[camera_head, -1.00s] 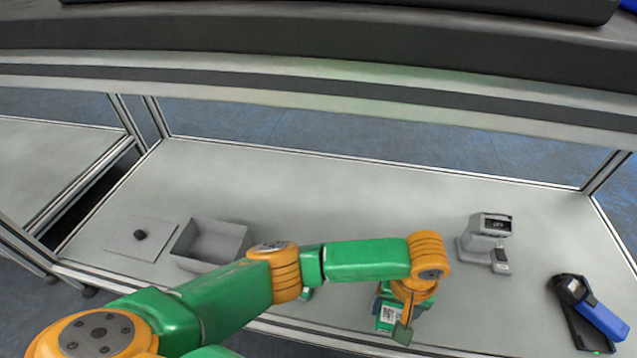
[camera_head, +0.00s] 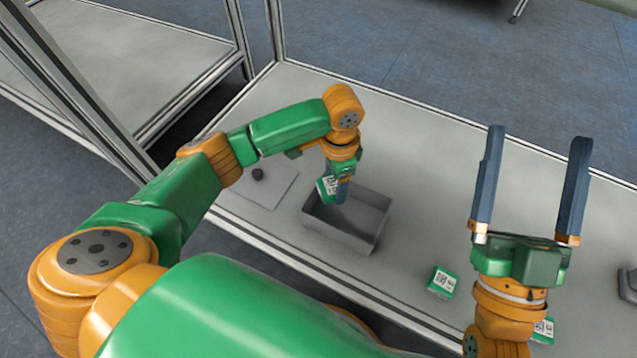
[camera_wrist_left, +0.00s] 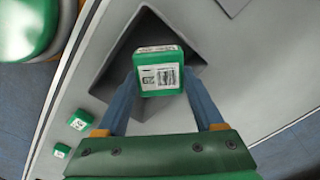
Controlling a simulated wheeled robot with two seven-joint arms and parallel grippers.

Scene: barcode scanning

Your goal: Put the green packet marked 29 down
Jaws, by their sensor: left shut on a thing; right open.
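My left gripper (camera_head: 343,188) is shut on a green packet (camera_head: 326,188) with a white label and a printed code. The gripper points down and holds the packet over the open grey box (camera_head: 368,236). In the left wrist view the packet (camera_wrist_left: 160,54) sits between the two fingers, with the dark inside of the box (camera_wrist_left: 122,62) around it. I cannot tell whether the packet touches the box. My right gripper (camera_head: 538,138) is open and empty, its fingers pointing up in the picture.
A second green packet (camera_head: 442,282) lies on the table (camera_head: 420,150) right of the box. A third packet (camera_head: 543,328) is partly hidden behind my right arm. A flat grey plate (camera_head: 275,188) with a black knob lies left of the box. The table behind the box is clear.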

